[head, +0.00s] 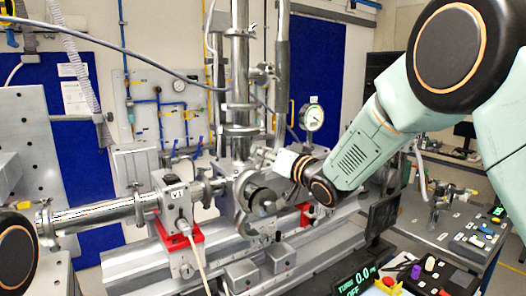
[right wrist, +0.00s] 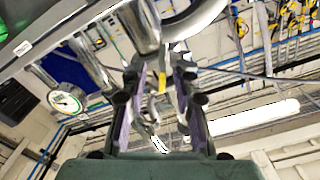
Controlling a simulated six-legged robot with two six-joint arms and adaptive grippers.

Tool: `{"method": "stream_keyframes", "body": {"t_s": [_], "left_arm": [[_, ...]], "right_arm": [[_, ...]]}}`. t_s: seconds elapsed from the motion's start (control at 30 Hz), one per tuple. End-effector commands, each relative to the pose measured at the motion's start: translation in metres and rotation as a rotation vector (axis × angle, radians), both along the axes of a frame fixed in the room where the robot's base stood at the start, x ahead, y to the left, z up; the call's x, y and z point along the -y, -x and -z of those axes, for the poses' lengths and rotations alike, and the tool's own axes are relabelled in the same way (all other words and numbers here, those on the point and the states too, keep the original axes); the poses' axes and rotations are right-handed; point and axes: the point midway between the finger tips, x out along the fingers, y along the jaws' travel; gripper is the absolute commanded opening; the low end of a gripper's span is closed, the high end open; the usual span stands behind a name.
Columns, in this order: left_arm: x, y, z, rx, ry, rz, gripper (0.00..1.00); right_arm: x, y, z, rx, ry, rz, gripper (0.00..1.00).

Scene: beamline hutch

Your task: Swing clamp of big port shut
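The big port (head: 262,197) is a round metal flange at the middle of the head view, below the tall steel column. A curved metal clamp part (head: 240,198) shows around its left side. I cannot tell how far the clamp is open. My right gripper (head: 268,156) reaches in from the right, just above and right of the port, and is small in that view. In the right wrist view its two dark fingers with purple pads (right wrist: 160,65) stand apart. A small metal piece with a yellow mark (right wrist: 162,84) shows in the gap, with no clear contact. My left gripper is out of view.
A steel pipe (head: 100,215) runs in from the left to a small valve block (head: 178,203) on a red bracket. A pressure gauge (head: 311,117) stands behind my right wrist.

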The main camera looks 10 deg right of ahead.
Motion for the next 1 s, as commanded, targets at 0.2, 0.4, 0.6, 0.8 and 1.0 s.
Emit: {"method": "stream_keyframes", "body": {"t_s": [0.2, 0.4, 0.6, 0.8, 1.0], "left_arm": [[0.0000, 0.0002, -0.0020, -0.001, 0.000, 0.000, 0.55], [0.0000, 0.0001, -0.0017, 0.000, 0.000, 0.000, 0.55], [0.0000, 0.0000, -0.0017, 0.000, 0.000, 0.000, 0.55], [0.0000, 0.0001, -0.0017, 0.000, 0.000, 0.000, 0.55], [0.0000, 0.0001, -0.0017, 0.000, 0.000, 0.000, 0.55]], "right_arm": [[-0.0055, -0.0081, 0.0004, -0.001, -0.001, 0.000, 0.29], [-0.0059, -0.0085, 0.0007, -0.002, 0.000, 0.000, 0.29], [-0.0057, -0.0084, 0.0007, -0.002, 0.000, 0.000, 0.14], [-0.0055, -0.0083, 0.0004, 0.000, -0.001, 0.000, 0.00], [-0.0055, -0.0083, 0.0001, 0.000, 0.000, 0.000, 0.00]]}}
